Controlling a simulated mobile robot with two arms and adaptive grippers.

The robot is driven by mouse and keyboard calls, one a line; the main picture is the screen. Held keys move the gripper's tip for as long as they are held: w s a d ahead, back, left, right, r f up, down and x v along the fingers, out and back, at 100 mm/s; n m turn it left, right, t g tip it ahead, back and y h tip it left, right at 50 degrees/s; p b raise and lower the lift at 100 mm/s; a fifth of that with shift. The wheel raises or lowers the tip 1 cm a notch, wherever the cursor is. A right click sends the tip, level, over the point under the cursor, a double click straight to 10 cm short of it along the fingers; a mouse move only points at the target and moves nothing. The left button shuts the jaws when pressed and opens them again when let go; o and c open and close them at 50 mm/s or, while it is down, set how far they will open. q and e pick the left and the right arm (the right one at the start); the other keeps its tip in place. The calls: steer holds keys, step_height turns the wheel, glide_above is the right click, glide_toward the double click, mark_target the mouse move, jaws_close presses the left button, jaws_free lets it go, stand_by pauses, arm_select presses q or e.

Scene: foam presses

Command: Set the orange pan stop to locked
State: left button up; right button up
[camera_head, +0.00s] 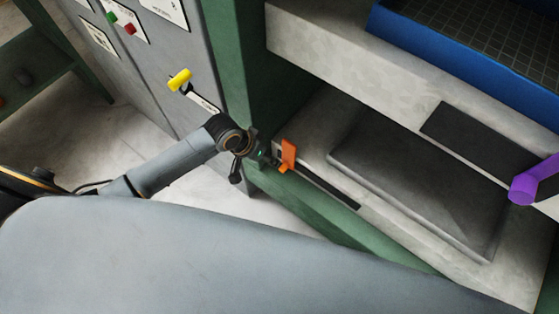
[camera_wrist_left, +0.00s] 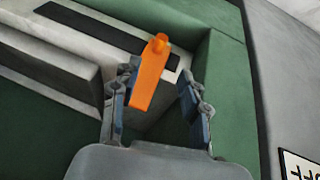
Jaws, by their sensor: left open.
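In the left wrist view, the orange pan stop (camera_wrist_left: 150,75) stands between the fingers, nearer the left finger. My left gripper (camera_head: 270,159) reaches in from the left and is right at the stop. In the left wrist view my left gripper (camera_wrist_left: 160,100) is open, with a gap to its right finger. Whether the left finger touches the stop cannot be told. My right gripper is not in view.
A yellow handle (camera_head: 179,80) and red and green buttons (camera_head: 130,29) are on the grey cabinet at left. A dark flat pan (camera_head: 415,180) lies on the bed. A purple handle (camera_head: 523,189) is at right. A green post (camera_head: 240,70) stands behind my wrist.

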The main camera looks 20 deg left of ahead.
mark_target(283, 167)
arm_select(q)
steer(key=b+x, duration=0.1)
steer(key=x, duration=0.9)
steer(key=shift+w+f, duration=0.1)
steer(key=shift+w+d+f+b, duration=0.1)
steer(key=shift+f+b, duration=0.1)
steer(key=shift+f, duration=0.1)
steer(key=shift+w+d+f+b, duration=0.15)
steer(key=shift+f, duration=0.2)
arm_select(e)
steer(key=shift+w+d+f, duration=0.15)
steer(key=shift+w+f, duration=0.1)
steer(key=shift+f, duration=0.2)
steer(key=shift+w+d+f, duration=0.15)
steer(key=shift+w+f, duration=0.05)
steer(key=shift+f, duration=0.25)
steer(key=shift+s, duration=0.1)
arm_select(q)
jaws_close()
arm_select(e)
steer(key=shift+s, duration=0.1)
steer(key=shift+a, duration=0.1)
